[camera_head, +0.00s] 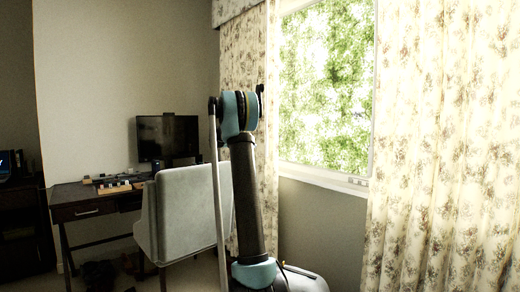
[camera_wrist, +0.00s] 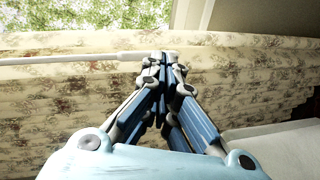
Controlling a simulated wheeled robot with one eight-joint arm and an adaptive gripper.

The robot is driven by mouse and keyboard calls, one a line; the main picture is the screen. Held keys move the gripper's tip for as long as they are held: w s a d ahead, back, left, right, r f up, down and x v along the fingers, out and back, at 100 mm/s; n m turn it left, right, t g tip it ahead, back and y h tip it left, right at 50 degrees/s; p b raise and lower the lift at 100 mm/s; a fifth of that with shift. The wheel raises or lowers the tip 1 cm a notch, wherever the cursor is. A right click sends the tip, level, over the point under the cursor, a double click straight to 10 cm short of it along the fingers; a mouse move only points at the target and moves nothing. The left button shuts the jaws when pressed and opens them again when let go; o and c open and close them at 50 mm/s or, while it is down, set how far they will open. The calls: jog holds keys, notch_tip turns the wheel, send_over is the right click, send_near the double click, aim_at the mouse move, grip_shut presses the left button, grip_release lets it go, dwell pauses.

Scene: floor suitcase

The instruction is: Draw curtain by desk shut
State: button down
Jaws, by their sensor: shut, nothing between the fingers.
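The curtain by the desk (camera_head: 246,60) is pale with a brown floral print. It hangs gathered at the window's left side, partly hidden behind my arm in the head view. In the wrist view its folds (camera_wrist: 60,105) run sideways across the picture. A thin pale rod (camera_wrist: 70,59) lies in front of the curtain and reaches my fingertips from the left edge. My gripper (camera_wrist: 165,62) is shut, with its tips over the curtain; I cannot tell whether they touch the rod or cloth. My gripper cannot be made out in the head view.
A second floral curtain (camera_head: 440,150) hangs at the right. The window (camera_head: 328,85) between them is uncovered. A grey chair (camera_head: 185,210) stands close to my arm, before the dark desk (camera_head: 85,202) with a monitor (camera_head: 167,138). A pale surface (camera_wrist: 275,145) is near my gripper.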

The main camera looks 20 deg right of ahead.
jog(key=w+d+f+n+t+h, duration=0.2)
jog(key=w, duration=1.3)
jog(key=s+x, duration=0.1)
jog(key=x, duration=0.9)
jog(key=shift+s+d, duration=0.2)
jog(key=shift+s, duration=0.65)
jog(key=shift+s+d, duration=0.25)
jog(key=shift+s, duration=0.65)
